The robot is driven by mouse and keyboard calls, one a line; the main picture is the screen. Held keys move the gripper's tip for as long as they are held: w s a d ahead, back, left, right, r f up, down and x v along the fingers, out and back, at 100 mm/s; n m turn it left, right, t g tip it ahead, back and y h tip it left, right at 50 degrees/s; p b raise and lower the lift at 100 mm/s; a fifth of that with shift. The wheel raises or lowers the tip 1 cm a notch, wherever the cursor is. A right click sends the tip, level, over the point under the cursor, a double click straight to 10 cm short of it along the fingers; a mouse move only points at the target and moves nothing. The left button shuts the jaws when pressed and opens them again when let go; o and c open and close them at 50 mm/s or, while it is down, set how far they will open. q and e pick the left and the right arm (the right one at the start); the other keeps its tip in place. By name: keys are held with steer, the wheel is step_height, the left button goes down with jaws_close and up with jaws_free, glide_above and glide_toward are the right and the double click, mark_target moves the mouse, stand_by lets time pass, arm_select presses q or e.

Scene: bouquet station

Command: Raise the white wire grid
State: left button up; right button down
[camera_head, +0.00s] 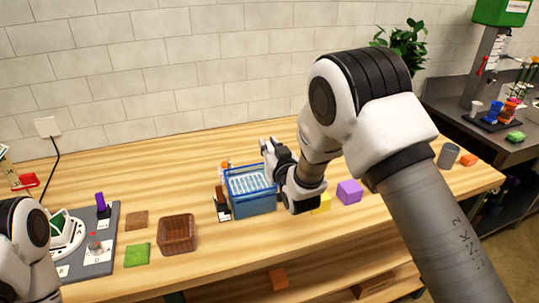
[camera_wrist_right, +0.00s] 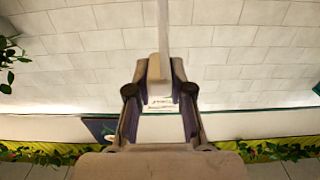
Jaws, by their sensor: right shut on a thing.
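The white wire grid (camera_head: 250,183) sits inside the blue basket (camera_head: 254,204) in the middle of the table, level with its upper part. My right gripper (camera_head: 268,149) is at the basket's back right edge, above the grid. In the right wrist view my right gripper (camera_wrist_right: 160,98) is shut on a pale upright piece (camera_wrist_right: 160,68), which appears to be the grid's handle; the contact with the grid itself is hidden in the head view. My left arm shows at the lower left edge, but its gripper's jaws are not visible.
A brown basket (camera_head: 177,236) and a green pad (camera_head: 137,255) lie to the left. A purple block (camera_head: 349,191) and a yellow block (camera_head: 321,204) stand close to the right of my right gripper. A grey cup (camera_head: 448,156) is at the far right. The back of the table is clear.

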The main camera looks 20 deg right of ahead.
step_height(320, 180, up, 3)
steer(key=shift+w+r, duration=0.1)
steer(key=c, duration=1)
jaws_free()
steer(key=shift+c, duration=0.2)
steer(key=shift+s+f, duration=0.2)
steer(key=shift+s, duration=0.05)
steer(key=s, duration=1.1)
steer(key=shift+s+d, duration=0.2)
